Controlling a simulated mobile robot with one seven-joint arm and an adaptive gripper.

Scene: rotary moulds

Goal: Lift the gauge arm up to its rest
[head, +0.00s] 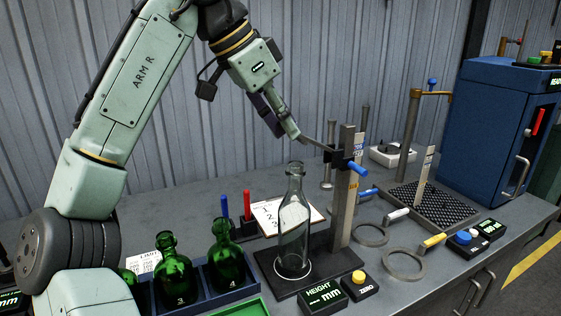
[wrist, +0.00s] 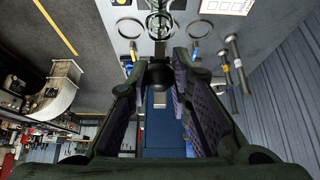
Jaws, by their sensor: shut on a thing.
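The gauge arm (head: 315,143) is a thin bar reaching left from the dark carriage on the upright height gauge post (head: 343,200). It is raised near the top of the post, above the mouth of a clear bottle (head: 294,225) standing on the gauge's dark base (head: 323,268). My gripper (head: 297,136) is shut on the free end of the gauge arm. In the wrist view, a dark round knob (wrist: 159,75) sits between my two fingertips (wrist: 158,70). The fingers hide part of the hold. A blue handle (head: 356,169) sticks out at the carriage.
Green bottles (head: 174,272) stand in a blue rack at the front left. A HEIGHT display (head: 323,298) and ZERO button box (head: 359,286) lie before the gauge. Ring tools (head: 404,264) lie to the right. A blue cabinet (head: 500,130) stands at the back right.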

